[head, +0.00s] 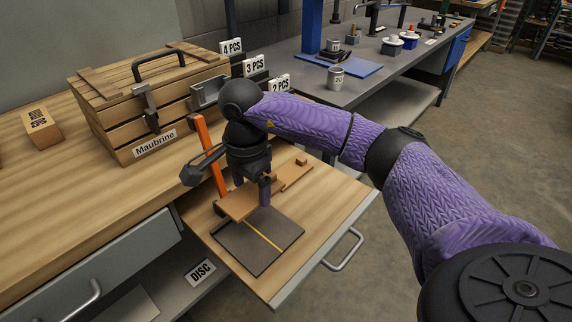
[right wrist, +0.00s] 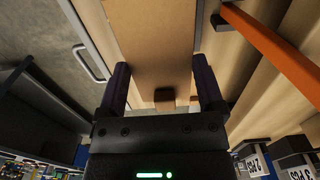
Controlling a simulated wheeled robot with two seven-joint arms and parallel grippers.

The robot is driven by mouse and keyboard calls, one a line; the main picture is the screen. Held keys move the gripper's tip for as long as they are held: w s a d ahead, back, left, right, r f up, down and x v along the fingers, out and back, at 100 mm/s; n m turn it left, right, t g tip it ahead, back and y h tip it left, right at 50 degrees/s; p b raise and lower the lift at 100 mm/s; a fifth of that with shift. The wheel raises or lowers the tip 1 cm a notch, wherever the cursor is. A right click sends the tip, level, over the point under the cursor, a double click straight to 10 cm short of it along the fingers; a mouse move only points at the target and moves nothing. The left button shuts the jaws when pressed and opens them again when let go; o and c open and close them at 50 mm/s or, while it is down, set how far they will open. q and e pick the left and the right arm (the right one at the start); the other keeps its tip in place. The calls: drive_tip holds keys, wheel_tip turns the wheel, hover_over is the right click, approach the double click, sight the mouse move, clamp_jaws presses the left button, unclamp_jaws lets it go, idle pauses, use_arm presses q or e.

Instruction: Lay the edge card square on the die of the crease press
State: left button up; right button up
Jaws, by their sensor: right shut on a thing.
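The edge card (head: 235,206) is a flat brown board held by my right gripper (head: 254,197). It hangs over the back edge of a dark plate with a yellow line, apparently the die (head: 247,251) of the crease press. In the right wrist view the card (right wrist: 152,40) lies between the two dark fingers of the gripper (right wrist: 163,80). The card covers part of the plate's far side. I cannot tell whether it touches the plate. An orange lever (head: 209,152) stands up behind it. My left gripper is not in view.
Another brown piece with a small block (head: 297,172) lies right of the gripper on the pulled-out drawer board (head: 335,196). A wooden crate labelled Maubrine (head: 145,105) and a small box (head: 40,128) stand on the bench. A grey table (head: 390,70) holds a cup (head: 336,77).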

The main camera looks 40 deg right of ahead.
sight(254, 229)
drive_tip(key=f+b, duration=0.3)
drive_tip(key=f, duration=0.7)
drive_tip(key=shift+a+b, duration=0.2)
drive_tip(key=shift+b, duration=0.2)
drive_tip(key=shift+r, duration=0.15)
drive_tip(key=o, duration=1.1)
drive_tip(key=shift+c, duration=0.2)
wheel_tip(254, 229, up, 11)
drive_tip(key=p, duration=0.4)
drive_tip(key=shift+w+p, duration=0.1)
drive_tip(key=shift+p, duration=0.3)
drive_tip(key=shift+r, duration=0.5)
